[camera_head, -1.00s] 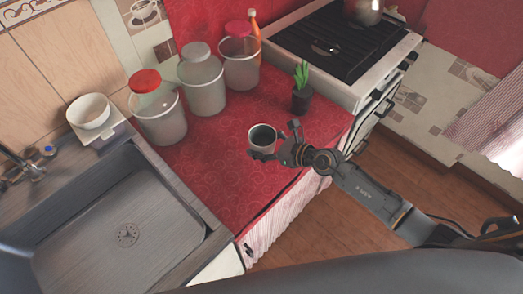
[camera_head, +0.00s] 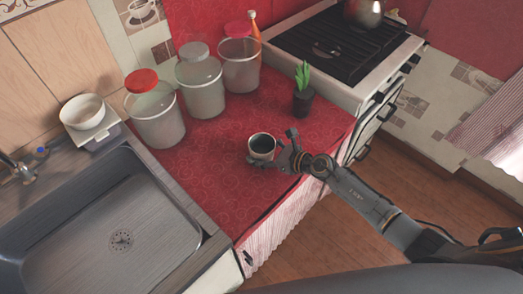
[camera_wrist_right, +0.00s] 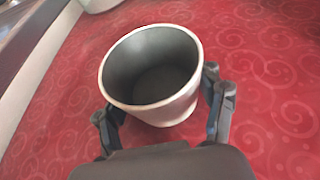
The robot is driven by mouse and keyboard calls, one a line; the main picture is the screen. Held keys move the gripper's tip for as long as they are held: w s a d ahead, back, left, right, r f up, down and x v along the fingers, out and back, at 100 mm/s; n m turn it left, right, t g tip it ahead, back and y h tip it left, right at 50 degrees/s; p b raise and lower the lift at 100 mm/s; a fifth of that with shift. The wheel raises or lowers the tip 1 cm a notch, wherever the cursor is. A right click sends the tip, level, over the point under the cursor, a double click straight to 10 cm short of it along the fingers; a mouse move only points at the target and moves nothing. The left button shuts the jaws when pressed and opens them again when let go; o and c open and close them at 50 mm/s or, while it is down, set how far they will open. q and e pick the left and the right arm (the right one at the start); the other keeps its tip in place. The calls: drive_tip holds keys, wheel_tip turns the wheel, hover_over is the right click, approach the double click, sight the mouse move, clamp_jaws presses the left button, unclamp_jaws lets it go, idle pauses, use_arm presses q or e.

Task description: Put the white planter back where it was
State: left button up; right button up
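The white planter (camera_head: 262,157) is a small round pot with a pale outside and a dark, empty-looking inside. It is at the front right of the red counter in the head view. In the right wrist view the planter (camera_wrist_right: 165,112) fills the space between the fingers, its mouth tilted toward the camera. My right gripper (camera_head: 272,148) reaches in from the right with one finger on either side of it and appears shut on it. The right gripper also shows in the wrist view (camera_wrist_right: 163,100). The planter's base is partly hidden. My left gripper is not in view.
A small green plant in a dark pot (camera_head: 302,104) stands behind the planter, near the stove (camera_head: 345,45). Several lidded jars (camera_head: 157,120) line the wall. A sink (camera_head: 95,225) and white bowl (camera_head: 83,112) are left. The red cloth (camera_head: 215,165) left of the planter is clear.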

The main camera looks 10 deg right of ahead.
drive_tip(key=o, duration=0.4)
drive_tip(key=shift+r, duration=0.15)
drive_tip(key=v, duration=1.1)
drive_tip(key=shift+s+d, duration=0.1)
drive_tip(key=shift+s+d+r, duration=0.25)
